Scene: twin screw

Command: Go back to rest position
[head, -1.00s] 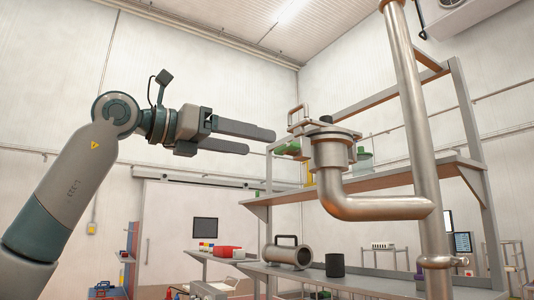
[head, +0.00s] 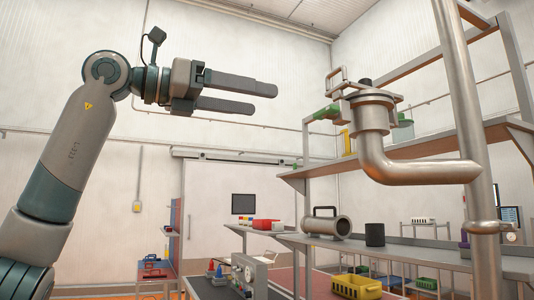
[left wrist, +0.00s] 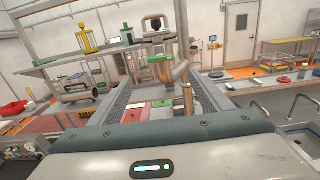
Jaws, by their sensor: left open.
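My left gripper (head: 265,98) is raised at the upper left of the head view. Its two long fingers point right, stand apart and hold nothing. To its right, apart from it, a metal fitting with a handle and flange (head: 368,112) sits on top of a bent pipe (head: 410,168). My right gripper is in neither view.
A vertical steel pipe (head: 467,110) stands at the right. A shelf (head: 420,150) runs behind the bent pipe. A metal cylinder with a handle (head: 327,225) and a dark cup (head: 375,234) stand on the bench below. A yellow crate (head: 357,287) is lower down. The air around my left gripper is clear.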

